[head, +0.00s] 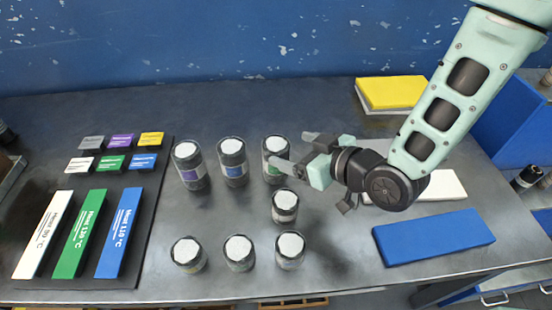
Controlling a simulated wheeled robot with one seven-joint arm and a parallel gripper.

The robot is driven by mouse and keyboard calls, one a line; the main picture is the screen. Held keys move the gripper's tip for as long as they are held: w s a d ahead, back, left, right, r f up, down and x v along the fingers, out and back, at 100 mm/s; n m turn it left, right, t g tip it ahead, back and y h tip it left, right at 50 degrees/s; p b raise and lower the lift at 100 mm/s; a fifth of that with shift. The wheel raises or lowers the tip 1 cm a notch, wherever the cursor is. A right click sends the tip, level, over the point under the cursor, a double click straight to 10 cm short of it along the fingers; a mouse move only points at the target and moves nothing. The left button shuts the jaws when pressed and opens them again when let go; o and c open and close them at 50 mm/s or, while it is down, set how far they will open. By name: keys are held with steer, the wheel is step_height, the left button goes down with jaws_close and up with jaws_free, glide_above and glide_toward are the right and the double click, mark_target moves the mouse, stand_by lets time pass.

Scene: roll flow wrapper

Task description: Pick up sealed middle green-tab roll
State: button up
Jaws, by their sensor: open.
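The roll with a green label (270,172) stands upright at the right end of the back row of dark, white-topped rolls. Its right side is partly hidden by a finger of my gripper (289,149). My gripper is open, its two fingers pointing left, with one in front of the green-label roll's right side and the other behind it to the right. Nothing is held. I cannot tell whether the finger touches the roll. A single dark roll (285,210) stands just in front of the green-label roll; its tab colour is unclear.
A purple-label roll (191,172) and a blue-label roll (232,170) stand to the left. Three rolls form the front row, including one at its middle (239,258). A dark board (152,220) holds coloured plates. A blue block (433,237) and yellow block (391,93) lie right.

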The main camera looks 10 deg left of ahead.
mark_target(277, 145)
steer(key=x, duration=0.4)
steer(key=shift+s+p, duration=0.1)
steer(key=shift+p, duration=0.3)
steer(key=c, duration=1.7)
